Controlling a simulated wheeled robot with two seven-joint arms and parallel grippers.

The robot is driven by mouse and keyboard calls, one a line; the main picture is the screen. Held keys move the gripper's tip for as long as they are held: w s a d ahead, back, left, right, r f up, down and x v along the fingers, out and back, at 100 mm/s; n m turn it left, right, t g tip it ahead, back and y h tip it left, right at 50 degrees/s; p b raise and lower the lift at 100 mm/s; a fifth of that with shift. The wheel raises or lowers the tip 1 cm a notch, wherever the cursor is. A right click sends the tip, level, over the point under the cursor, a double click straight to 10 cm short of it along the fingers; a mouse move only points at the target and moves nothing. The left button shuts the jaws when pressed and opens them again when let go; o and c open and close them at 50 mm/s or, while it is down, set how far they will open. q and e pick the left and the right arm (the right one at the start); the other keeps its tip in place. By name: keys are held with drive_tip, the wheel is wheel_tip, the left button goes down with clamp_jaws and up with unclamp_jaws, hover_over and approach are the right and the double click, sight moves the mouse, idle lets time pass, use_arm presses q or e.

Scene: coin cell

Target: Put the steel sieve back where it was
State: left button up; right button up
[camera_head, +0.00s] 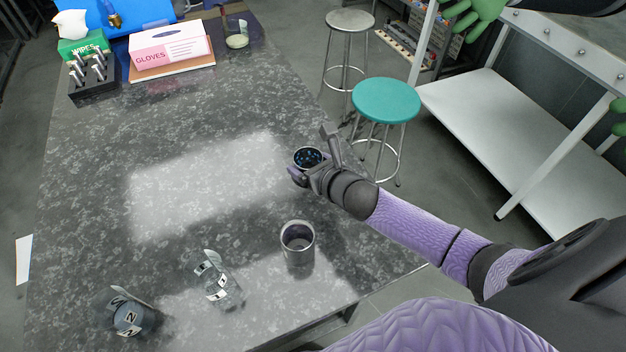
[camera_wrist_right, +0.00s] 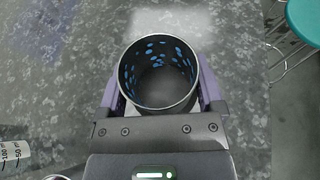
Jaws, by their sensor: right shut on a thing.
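The steel sieve (camera_head: 308,156) is a dark open cylinder at the right side of the dark stone counter. Its wall is pierced with holes that show blue. My right gripper (camera_head: 312,170) is shut on it near the counter's right edge. In the right wrist view the sieve (camera_wrist_right: 160,51) stands open end towards the camera, with a purple finger on each side. I cannot tell whether its bottom touches the counter. My left gripper is not in view.
A steel cup (camera_head: 298,240) stands nearer, with a glass beaker (camera_head: 222,290) and a vessel with lettered marks (camera_head: 128,318) to its left. A glove box (camera_head: 170,47) and a dark rack (camera_head: 92,82) stand at the back. The counter's middle is clear. A teal stool (camera_head: 386,98) stands beyond the right edge.

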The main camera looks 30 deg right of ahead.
wheel_tip(320, 180, down, 4)
drive_tip(key=shift+r+b, duration=0.1)
drive_tip(key=shift+b, duration=0.65)
drive_tip(key=shift+f, duration=0.35)
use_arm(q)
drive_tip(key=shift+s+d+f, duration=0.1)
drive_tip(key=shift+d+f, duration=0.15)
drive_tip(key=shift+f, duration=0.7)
use_arm(e)
drive_tip(key=shift+r, duration=0.15)
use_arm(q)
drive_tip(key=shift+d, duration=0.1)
use_arm(e)
drive_tip(key=shift+f, duration=0.2)
drive_tip(key=o, duration=1)
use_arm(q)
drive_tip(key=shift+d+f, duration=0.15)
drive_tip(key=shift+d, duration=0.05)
use_arm(e)
drive_tip(key=shift+o, duration=0.2)
drive_tip(key=shift+r, duration=0.1)
